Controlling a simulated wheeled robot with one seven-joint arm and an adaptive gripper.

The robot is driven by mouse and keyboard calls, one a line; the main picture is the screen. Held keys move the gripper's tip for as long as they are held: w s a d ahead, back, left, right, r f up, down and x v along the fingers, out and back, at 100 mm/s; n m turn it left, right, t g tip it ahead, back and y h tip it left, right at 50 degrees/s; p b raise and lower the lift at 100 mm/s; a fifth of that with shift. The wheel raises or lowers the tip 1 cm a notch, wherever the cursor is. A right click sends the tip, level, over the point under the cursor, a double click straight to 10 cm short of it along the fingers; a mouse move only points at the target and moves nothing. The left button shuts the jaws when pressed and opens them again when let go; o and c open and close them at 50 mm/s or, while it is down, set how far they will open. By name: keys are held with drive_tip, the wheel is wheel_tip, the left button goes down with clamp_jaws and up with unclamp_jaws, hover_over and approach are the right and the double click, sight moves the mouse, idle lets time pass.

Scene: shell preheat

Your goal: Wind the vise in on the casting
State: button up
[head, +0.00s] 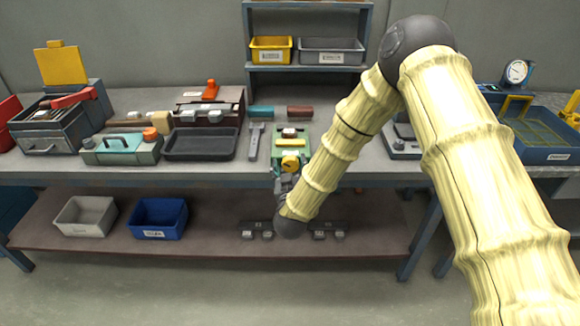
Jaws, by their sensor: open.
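The vise (301,154) is a small green unit at the front edge of the bench, with a yellow bar across it and a yellow round knob or handle (291,163) at its front. A small pale and brown block, perhaps the casting (290,132), sits at the vise's top; I cannot tell how closely the jaws fit it. My gripper (286,176) is open, just in front of and below the yellow handle. It is small and dark here, and my arm comes in from the right. Contact with the handle cannot be made out.
A dark tray (202,144), a teal toolbox (122,149) and a grey tool (254,141) lie left of the vise. Teal and brown cylinders (299,112) lie behind it. A shelf with yellow (271,56) and grey bins stands behind. A blue tray (547,156) is far right.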

drive_tip(key=c, duration=1)
drive_tip(key=m+b, duration=0.2)
drive_tip(key=m, duration=0.1)
drive_tip(key=shift+d+f, duration=0.1)
drive_tip(key=shift+d, duration=0.05)
drive_tip(key=shift+m+b, duration=0.5)
drive_tip(key=shift+m, duration=0.9)
drive_tip(key=o, duration=1)
